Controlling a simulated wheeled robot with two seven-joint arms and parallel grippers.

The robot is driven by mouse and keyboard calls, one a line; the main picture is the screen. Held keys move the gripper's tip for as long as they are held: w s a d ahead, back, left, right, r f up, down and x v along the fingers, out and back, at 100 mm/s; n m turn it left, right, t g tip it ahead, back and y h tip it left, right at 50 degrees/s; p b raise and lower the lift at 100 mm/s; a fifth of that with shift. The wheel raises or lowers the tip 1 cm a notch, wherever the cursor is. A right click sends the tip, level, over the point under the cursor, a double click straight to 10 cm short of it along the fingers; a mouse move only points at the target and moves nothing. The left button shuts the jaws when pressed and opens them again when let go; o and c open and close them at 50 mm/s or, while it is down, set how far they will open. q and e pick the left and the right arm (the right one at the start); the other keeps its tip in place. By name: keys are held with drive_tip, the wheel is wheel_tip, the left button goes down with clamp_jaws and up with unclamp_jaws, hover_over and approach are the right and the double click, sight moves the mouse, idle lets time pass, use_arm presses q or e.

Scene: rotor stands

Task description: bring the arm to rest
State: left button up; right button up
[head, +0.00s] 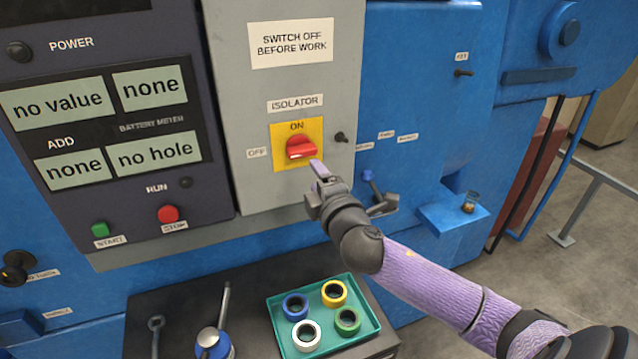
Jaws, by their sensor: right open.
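My right arm, with a purple sleeve, comes in from the lower right. Its gripper (319,168) is open and points up and left, just below and right of the red isolator knob (301,149). In this view the fingertip appears close to the knob's yellow plate (283,160); I cannot tell whether they touch. The jaw gap is seen nearly edge-on. The knob's pale mark lies at its lower left; plate labels read ON above and OFF at left. No object shows in the gripper. My left gripper is not in view.
A control panel (120,205) with displays, a green start button (100,230) and a red stop button (168,214) stands at left. Below, a teal tray (322,325) holds several coloured rings. A small blue shelf (450,217) juts out at right.

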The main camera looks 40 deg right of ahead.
drive_tip(key=shift+s, duration=0.3)
drive_tip(key=shift+a, duration=0.1)
